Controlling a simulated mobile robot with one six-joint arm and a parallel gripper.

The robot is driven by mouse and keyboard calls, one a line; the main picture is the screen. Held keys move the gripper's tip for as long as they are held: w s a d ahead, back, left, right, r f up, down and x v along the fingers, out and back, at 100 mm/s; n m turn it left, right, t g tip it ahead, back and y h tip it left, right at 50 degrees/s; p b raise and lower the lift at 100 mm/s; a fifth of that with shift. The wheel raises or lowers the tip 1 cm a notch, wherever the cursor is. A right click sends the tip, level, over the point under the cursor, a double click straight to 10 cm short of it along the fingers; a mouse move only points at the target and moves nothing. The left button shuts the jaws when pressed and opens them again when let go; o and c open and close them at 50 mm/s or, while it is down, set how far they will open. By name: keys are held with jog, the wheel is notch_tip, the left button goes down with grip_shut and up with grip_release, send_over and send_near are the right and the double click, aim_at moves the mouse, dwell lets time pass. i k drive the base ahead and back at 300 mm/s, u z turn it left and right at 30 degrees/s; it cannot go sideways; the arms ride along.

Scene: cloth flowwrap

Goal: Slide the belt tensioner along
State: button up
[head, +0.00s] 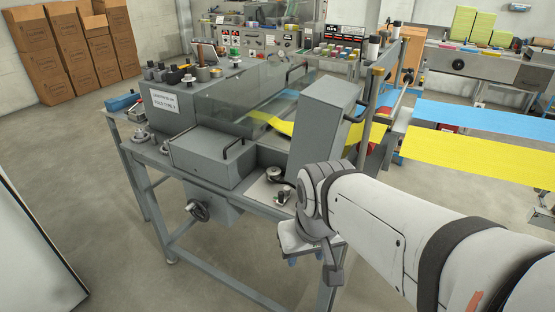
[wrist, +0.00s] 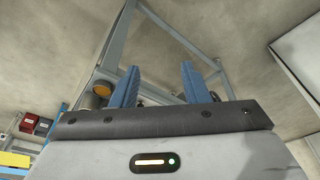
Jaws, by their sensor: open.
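My gripper (head: 306,259) hangs low at the front right corner of the grey folding machine (head: 212,152), with its fingers pointing down. In the wrist view my gripper (wrist: 160,86) shows two blue fingers spread apart with nothing between them. My arm hides part of the machine's right side.
A handwheel (head: 199,210) juts out below the machine. Grey frame legs (wrist: 165,52) stand close beyond my fingers. Yellow cloth (head: 490,167) and blue cloth (head: 485,118) stretch out to the right. Cardboard boxes (head: 75,60) stand at the back left.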

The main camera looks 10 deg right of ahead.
aim_at(283, 196)
jog(key=z, duration=1.5)
jog(key=k, duration=1.05)
jog(key=u, duration=0.65)
jog(key=i, duration=1)
jog(key=u, duration=0.05)
